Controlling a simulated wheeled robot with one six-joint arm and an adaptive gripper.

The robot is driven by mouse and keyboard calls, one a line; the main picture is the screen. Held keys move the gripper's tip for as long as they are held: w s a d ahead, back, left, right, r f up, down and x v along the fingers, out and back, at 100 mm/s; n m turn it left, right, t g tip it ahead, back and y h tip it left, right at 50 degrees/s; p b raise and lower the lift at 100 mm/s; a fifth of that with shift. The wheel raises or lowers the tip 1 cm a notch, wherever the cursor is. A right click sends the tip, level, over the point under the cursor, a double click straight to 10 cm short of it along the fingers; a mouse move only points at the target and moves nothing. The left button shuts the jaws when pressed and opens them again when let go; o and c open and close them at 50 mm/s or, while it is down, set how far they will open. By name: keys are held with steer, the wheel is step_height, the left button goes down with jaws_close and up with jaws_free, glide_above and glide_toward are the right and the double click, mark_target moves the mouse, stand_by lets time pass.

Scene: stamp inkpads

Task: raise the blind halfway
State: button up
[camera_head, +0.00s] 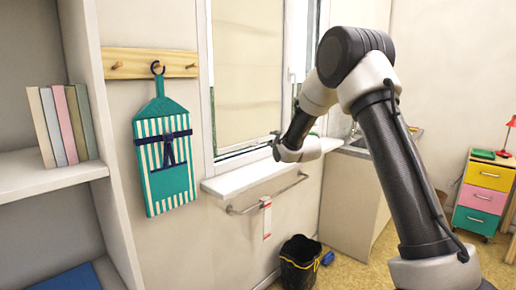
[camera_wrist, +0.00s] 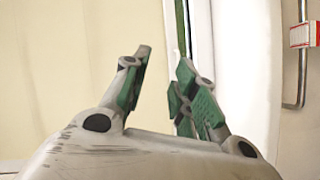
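The blind (camera_head: 247,70) is a plain cream sheet hanging over the window. It is almost fully down, with its lower edge just above the bottom of the window frame. In the wrist view the blind (camera_wrist: 75,60) fills the left and centre, and a thin green strip shows past its edge. My gripper (camera_wrist: 163,65) has green-padded fingers standing apart with nothing seen between them. It is in front of the blind near its lower edge. I cannot tell whether it touches the blind. In the head view my arm hides most of the gripper.
A white sill (camera_head: 255,175) juts out below the window, with a metal rail (camera_head: 270,195) and a red-white tag (camera_head: 266,218) under it. A dark bin (camera_head: 300,262) and a cabinet (camera_head: 352,195) stand below and right.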

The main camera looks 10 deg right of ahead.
steer(key=w+a+f+n+t+y, duration=0.2)
steer(key=w+a+f+n, duration=0.25)
steer(key=f, duration=0.25)
steer(key=d+x, duration=0.1)
steer(key=x, duration=0.7)
steer(key=shift+m, duration=0.35)
steer(key=shift+r, duration=0.15)
jaws_close()
